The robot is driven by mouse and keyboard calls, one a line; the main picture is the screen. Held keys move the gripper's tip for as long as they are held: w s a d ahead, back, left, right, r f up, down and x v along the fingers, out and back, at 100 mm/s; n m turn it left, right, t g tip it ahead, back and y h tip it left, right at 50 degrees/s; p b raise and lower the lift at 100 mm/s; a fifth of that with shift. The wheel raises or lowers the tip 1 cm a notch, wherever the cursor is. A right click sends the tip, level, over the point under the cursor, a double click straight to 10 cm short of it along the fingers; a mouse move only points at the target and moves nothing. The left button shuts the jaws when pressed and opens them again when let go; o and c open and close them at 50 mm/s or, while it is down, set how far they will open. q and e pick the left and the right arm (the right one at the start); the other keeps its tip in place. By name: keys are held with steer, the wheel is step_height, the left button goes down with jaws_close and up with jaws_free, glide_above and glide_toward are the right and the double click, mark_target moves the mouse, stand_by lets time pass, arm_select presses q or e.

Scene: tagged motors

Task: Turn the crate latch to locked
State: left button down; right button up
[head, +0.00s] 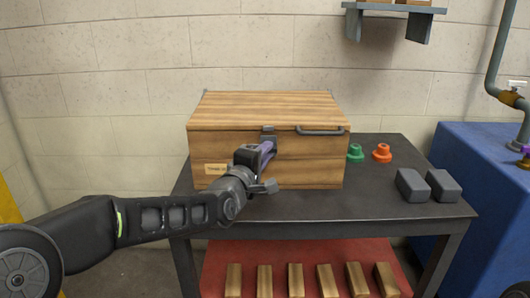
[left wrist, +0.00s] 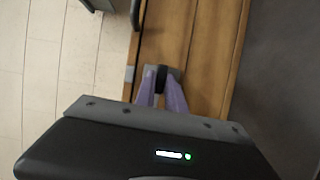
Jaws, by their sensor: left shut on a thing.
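A closed wooden crate (head: 312,160) stands on the dark table. Its grey latch (head: 268,132) is on the upper middle of the front face, just below the lid edge. My left gripper (head: 266,149) reaches in from the left at the crate front. In the left wrist view its purple fingers (left wrist: 162,88) are shut on a dark part of the latch (left wrist: 168,72). The fingers and wrist hide most of the latch, so its exact angle cannot be told. My right gripper is in neither view.
The table (head: 375,205) also holds a green knob (head: 355,154), a red knob (head: 382,153) and two grey blocks (head: 412,186) to the right. A grey handle (head: 320,131) sits right of the latch. Several wooden blocks lie on the red lower shelf (head: 220,270). A blue cabinet (head: 480,190) stands at right.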

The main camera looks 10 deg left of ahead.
arm_select(q)
steer(key=shift+w+d+r+m+g+y+p, duration=0.15)
steer(key=shift+m+g+y+p, duration=0.7)
steer(key=shift+m+p, duration=2.7)
steer(key=shift+s+d+r+m+g+y+p, duration=0.15)
steer(key=shift+m+g+y+p, duration=0.8)
steer(key=shift+p, duration=5.2)
steer(key=shift+w+d+r+m+g+y+p, duration=0.15)
steer(key=shift+m+g+y+p, duration=0.35)
steer(key=shift+m+y+p, duration=2.75)
steer(key=n+h+p, duration=0.2)
steer(key=h+p, duration=0.1)
steer(key=h, duration=0.1)
steer(key=c, duration=1.4)
jaws_free()
